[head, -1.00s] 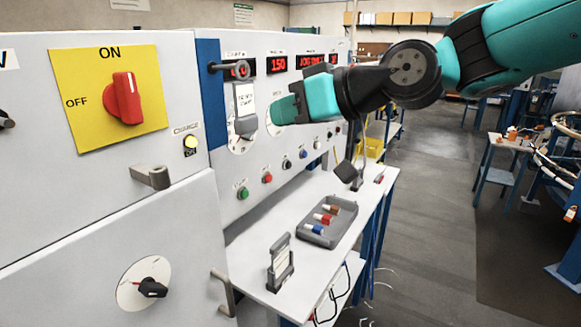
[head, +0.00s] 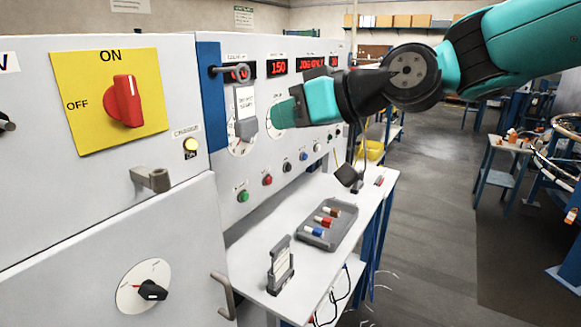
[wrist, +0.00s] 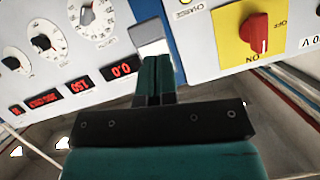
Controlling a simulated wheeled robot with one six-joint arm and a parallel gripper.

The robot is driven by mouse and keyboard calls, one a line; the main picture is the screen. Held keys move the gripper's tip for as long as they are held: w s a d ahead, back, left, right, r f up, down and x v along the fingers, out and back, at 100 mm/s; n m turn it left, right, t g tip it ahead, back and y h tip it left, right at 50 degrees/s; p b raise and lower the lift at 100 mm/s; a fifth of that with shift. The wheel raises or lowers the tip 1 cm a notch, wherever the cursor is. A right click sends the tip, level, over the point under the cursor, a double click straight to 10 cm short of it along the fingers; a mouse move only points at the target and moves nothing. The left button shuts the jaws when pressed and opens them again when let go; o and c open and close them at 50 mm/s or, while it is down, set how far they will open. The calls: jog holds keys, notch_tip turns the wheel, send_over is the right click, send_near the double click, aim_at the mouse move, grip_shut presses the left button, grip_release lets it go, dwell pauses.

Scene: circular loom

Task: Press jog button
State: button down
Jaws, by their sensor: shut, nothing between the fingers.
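A row of round buttons runs along the lower grey panel in the head view: green (head: 242,196), red (head: 267,180), black (head: 287,167), blue (head: 303,156) and white (head: 317,147). Their labels are too small to read, so I cannot tell which is the jog button. My gripper (head: 277,115) is shut and empty, in front of the dials and above the button row. In the wrist view its fingers (wrist: 154,75) are together, pointing at a pale grey block (wrist: 148,35). Whether they touch it is unclear.
A white-and-grey tagged piece (head: 246,102) hangs over a dial, left of my gripper. Red displays (head: 277,67) sit above. A shelf below holds a grey tray (head: 327,224) of spools and an upright holder (head: 280,268). A yellow ON/OFF switch plate (head: 90,120) is at left.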

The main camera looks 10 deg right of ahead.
jog(key=s+d+f+m+g+h+b, duration=0.1)
jog(key=s+d+f+g+h, duration=0.2)
jog(key=s+f, duration=0.5)
jog(key=s+d+f+g+h+b, duration=0.2)
jog(key=s+d+f+g+h, duration=0.2)
jog(key=s, duration=1.1)
jog(key=d+f, duration=0.3)
jog(key=f, duration=0.2)
jog(key=shift+d+f+m+g, duration=0.25)
jog(key=shift+d+m+g, duration=0.1)
jog(key=shift+m+g, duration=0.05)
